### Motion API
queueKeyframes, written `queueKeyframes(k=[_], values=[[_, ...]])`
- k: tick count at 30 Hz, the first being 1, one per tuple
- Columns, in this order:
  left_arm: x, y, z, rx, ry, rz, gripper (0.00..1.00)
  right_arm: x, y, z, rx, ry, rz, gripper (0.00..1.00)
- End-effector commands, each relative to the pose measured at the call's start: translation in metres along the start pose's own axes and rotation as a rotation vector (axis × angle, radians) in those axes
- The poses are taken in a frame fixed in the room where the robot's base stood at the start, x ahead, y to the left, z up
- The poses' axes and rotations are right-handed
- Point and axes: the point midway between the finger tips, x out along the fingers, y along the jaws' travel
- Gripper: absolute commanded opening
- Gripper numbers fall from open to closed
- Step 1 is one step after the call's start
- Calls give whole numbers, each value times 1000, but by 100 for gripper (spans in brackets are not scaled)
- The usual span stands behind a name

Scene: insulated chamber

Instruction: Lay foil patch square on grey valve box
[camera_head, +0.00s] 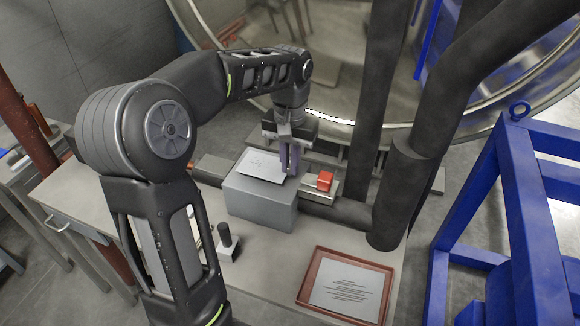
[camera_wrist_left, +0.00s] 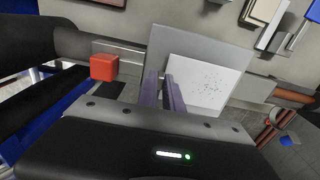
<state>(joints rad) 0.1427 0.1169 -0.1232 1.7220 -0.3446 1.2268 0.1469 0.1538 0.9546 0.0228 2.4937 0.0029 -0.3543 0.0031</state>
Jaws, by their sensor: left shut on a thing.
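The grey valve box (camera_head: 258,205) stands on the bench in the head view, and its top also shows in the left wrist view (camera_wrist_left: 212,47). The foil patch (camera_head: 260,164) is a pale square sheet at the top of the box; it also shows in the left wrist view (camera_wrist_left: 205,84). In the head view its edges look turned relative to the box's edges. My left gripper (camera_head: 290,172) points down at the patch's right edge and is shut on the patch. I cannot tell whether the patch lies fully flat on the box. My right gripper is not in view.
A red block (camera_head: 325,181) sits on a metal fitting just right of the box. A dark pipe (camera_head: 410,190) rises beyond it. A black-handled stamp-like item (camera_head: 228,242) and a red-framed tray with a printed sheet (camera_head: 303,290) are in front. A blue frame (camera_head: 520,215) stands right.

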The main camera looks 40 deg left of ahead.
Motion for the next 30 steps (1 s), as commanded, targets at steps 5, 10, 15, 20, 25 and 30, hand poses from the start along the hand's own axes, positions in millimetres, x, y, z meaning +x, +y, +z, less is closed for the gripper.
queueKeyframes(k=[5,10,15,20,25,30], values=[[16,0,0,0,-2,0,0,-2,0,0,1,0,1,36],[16,0,0,0,0,0,0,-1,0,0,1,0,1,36],[20,0,0,0,0,0,0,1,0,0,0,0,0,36],[19,0,0,-1,0,0,19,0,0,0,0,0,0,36],[19,0,0,0,0,0,19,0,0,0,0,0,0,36],[14,0,0,0,1,0,19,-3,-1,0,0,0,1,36]])
